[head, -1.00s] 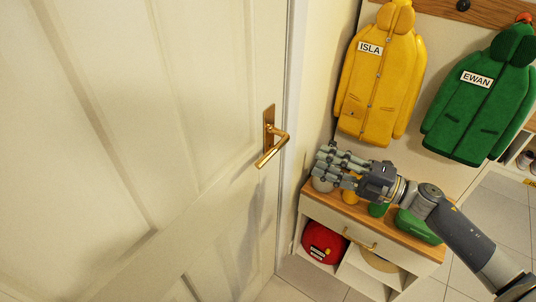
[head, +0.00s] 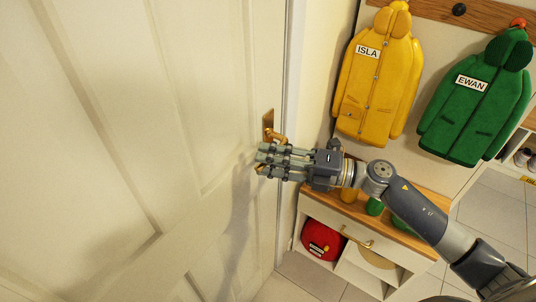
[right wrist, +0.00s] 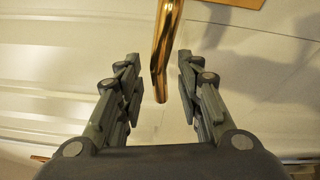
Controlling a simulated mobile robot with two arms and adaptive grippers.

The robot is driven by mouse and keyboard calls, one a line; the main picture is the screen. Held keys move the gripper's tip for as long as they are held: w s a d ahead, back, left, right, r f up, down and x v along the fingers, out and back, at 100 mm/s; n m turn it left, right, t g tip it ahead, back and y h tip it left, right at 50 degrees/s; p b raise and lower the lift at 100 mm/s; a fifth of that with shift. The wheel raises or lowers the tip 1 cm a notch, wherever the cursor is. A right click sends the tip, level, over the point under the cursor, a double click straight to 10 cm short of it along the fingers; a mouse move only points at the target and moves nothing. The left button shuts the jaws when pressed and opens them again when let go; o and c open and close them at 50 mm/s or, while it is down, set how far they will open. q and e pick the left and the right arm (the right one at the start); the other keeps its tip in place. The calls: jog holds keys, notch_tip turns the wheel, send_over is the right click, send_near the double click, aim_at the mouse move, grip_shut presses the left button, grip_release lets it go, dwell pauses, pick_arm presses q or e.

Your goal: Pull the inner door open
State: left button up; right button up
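The inner door (head: 130,120) is a cream panelled door filling the left of the head view. It looks shut against its white frame. Its brass lever handle (head: 268,124) is at the door's right edge and partly hidden behind my right gripper (head: 268,160). In the right wrist view the handle's lever (right wrist: 165,55) reaches down between the two open fingers of my right gripper (right wrist: 158,85). There is a gap on both sides, and the fingers do not appear to touch it. My left gripper is not in view.
A low cubby bench (head: 420,243) with a wooden top stands right of the door, partly under my right arm. A yellow coat (head: 378,80) and a green coat (head: 475,100) hang above. Tiled floor (head: 490,225) is open at right.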

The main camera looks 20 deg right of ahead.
jog(key=shift+w+a, duration=0.15)
jog(key=shift+a, duration=0.2)
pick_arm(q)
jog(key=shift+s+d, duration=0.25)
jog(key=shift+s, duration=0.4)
pick_arm(e)
grip_shut()
jog(key=shift+f, duration=0.15)
pick_arm(q)
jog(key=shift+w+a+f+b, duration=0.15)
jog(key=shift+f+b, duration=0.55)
jog(key=shift+b, duration=0.1)
pick_arm(e)
jog(key=shift+w+d+f+n+g+h, duration=0.2)
jog(key=shift+f+n+h, duration=0.3)
jog(key=shift+f+n, duration=0.45)
jog(key=shift+w+d+f+n+h, duration=0.2)
jog(key=shift+f+n+h, duration=0.35)
jog(key=shift+n, duration=0.65)
jog(key=shift+w+d+f+n+g+h, duration=0.1)
jog(key=shift+d+f+n+h, duration=0.3)
jog(key=shift+f+n, duration=0.55)
jog(key=shift+a+r, duration=0.1)
